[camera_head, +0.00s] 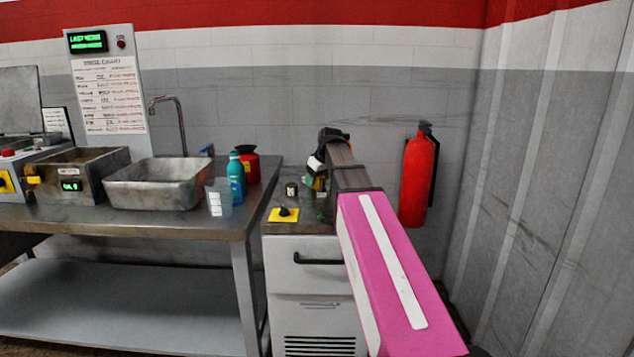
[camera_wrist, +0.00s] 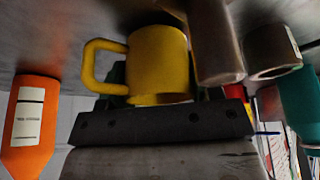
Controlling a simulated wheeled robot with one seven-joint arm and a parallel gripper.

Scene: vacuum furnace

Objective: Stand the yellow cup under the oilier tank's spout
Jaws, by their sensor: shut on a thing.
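The yellow cup (camera_wrist: 160,62) is in the middle of the wrist view, its handle to the left. That view looks upside down, with the grey surface along its top. My gripper (camera_wrist: 163,101) is shut on the cup; the exact finger contact is mostly hidden. In the head view my gripper (camera_head: 318,168) is above the grey cabinet top, partly hidden by my arm, with a bit of yellow showing below it. I cannot tell whether the cup touches the surface. Two grey metal cylinders (camera_wrist: 213,42) stand beside the cup in the wrist view; I cannot tell if either belongs to the oilier tank.
An orange bottle (camera_wrist: 30,125) and a teal bottle (camera_wrist: 299,103) show in the wrist view. On the bench stand a metal basin (camera_head: 158,184), a red can (camera_head: 249,165) and a pale container (camera_head: 219,198). A yellow knob plate (camera_head: 283,214) lies on the cabinet. A fire extinguisher (camera_head: 417,180) hangs right.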

